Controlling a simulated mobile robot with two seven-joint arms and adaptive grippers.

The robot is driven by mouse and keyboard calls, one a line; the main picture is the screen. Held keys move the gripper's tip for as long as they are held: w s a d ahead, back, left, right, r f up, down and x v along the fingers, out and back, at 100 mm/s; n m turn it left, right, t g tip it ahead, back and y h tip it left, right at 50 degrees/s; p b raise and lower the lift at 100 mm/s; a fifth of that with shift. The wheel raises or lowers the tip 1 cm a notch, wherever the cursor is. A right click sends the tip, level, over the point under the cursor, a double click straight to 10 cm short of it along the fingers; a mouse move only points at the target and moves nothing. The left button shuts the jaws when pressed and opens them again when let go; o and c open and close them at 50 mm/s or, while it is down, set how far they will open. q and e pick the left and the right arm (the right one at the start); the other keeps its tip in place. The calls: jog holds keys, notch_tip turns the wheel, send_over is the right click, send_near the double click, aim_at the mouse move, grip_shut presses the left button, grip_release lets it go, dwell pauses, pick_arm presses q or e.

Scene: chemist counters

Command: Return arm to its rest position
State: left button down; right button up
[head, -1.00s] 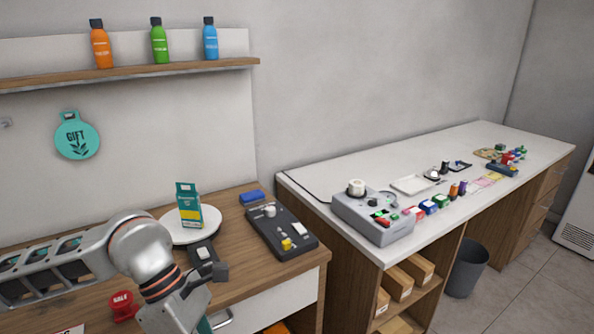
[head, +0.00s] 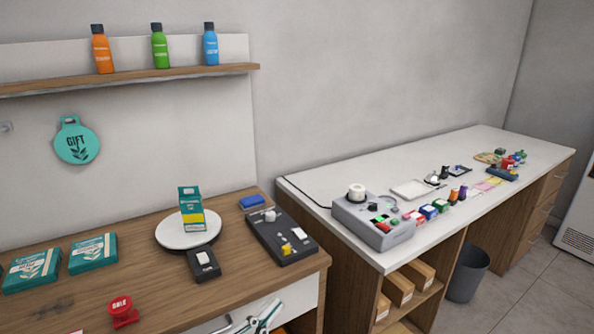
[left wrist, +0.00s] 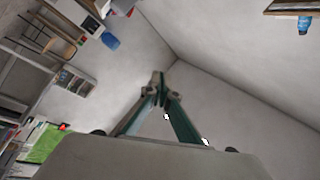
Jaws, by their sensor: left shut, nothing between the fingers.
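My left gripper (head: 264,316) shows only in part at the bottom edge of the head view, in front of the wooden counter's white drawer. In the left wrist view, its two teal fingers (left wrist: 158,84) come together at the tips, with nothing between them. The gripper is shut and empty, and is clear of the items on the counter top. The rest of the left arm is out of the head view. My right gripper is in neither view.
A white counter (head: 330,180) with several items stands to the right. A grey bin (head: 467,273) is on the floor.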

pick_arm(q)
jog(key=s+a+f+n+g+y, duration=0.1)
jog(key=s+a+f+n+y, duration=0.2)
jog(key=f, duration=0.7)
jog(key=s+a+f+n+g+y, duration=0.2)
jog(key=s+a+f+n+y, duration=0.2)
jog(key=f, duration=0.6)
jog(key=s+a+f+n+g+y, duration=0.2)
jog(key=s+a+f+n+y, duration=0.2)
jog(key=f, duration=0.6)
jog(key=s+a+n, duration=0.2)
jog(key=a+n, duration=0.1)
jog(key=a, duration=0.1)
jog(key=shift+f, duration=0.3)
